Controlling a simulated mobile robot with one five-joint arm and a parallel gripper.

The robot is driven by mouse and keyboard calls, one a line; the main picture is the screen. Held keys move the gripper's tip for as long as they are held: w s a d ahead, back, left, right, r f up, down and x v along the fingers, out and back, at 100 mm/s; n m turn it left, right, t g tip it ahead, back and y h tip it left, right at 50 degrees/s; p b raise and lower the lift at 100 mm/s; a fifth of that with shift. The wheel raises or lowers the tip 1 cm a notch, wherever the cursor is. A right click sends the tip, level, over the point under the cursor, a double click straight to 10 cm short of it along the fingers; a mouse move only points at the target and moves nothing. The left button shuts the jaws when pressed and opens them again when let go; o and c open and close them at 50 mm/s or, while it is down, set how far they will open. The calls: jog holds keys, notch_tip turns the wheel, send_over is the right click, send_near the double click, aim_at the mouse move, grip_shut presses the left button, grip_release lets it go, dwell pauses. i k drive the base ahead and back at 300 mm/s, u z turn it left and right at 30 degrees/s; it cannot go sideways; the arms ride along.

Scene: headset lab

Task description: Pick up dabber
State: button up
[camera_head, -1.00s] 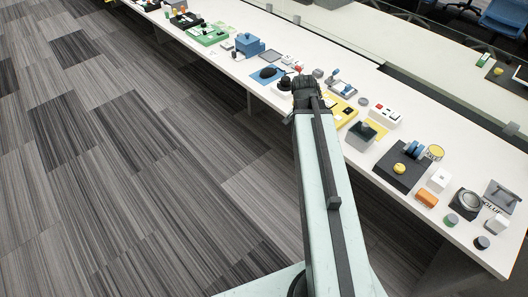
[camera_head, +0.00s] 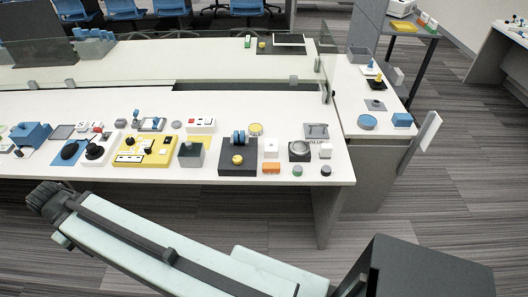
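No item can be clearly told as the dabber at this size. Candidates are small items at the right end of the long white table (camera_head: 215,178): a green-topped round piece (camera_head: 297,170), a dark round piece (camera_head: 326,170) and an orange block (camera_head: 271,168). A grey tray with lettering like "GLUE" (camera_head: 316,130) lies behind them. My gripper (camera_head: 42,200) is at the lower left, in front of the table's edge and well away from these items. Its fingers are too small and dark to read.
Open carpet (camera_head: 450,205) lies at right.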

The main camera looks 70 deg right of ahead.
aim_at(325, 153)
jog(key=z, duration=2.35)
jog(key=k, duration=0.7)
jog(key=z, duration=0.5)
jog(key=i, duration=0.5)
jog(key=u, duration=0.05)
